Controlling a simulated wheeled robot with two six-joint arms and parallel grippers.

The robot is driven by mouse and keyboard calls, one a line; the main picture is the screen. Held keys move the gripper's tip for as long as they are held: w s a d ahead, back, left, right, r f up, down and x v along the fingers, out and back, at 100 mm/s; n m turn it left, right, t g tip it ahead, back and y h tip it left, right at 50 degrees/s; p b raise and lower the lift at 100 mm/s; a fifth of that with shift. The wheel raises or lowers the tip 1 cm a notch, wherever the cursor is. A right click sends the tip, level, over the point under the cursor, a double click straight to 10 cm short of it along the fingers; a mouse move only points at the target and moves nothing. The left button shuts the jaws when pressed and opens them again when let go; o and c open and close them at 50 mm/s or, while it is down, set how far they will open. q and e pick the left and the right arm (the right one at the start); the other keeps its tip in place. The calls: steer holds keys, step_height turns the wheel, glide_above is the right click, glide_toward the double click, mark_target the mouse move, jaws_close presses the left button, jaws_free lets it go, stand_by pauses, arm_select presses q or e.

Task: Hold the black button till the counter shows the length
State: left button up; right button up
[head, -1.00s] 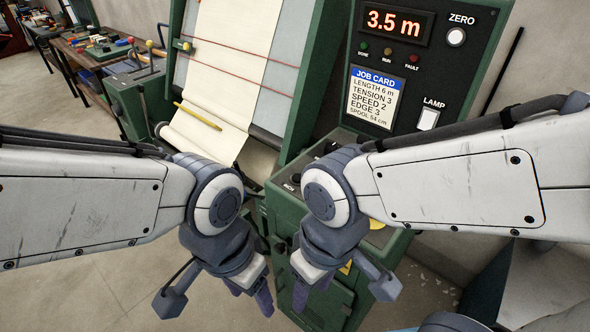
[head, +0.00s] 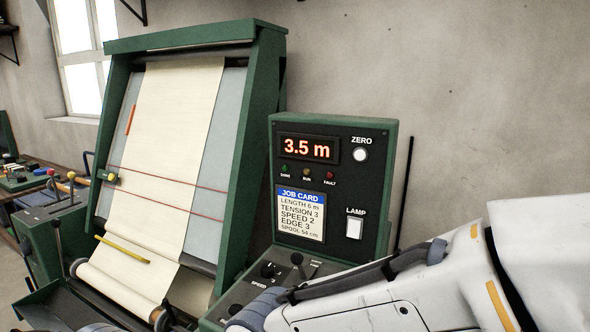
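The counter (head: 307,147) on the dark upright panel reads 3.5 m in orange digits. The job card (head: 301,214) below it reads length 6 m, tension 3, speed 2, edge 3, spool 54 cm. The sloped control desk (head: 235,300) under the panel carries a dark knob (head: 268,270) near the word SPEED and a dark lever (head: 297,262). I cannot pick out a black button; part of the desk is hidden behind my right arm. Neither gripper is in view; my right arm comes in from the lower right across the desk's front.
Cream cloth (head: 175,130) runs down the green-framed machine (head: 240,150), with red lines across it and a yellow stick (head: 122,249) low down. A white ZERO button (head: 360,155) and white LAMP switch (head: 354,228) are on the panel. A lever box (head: 50,235) stands left.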

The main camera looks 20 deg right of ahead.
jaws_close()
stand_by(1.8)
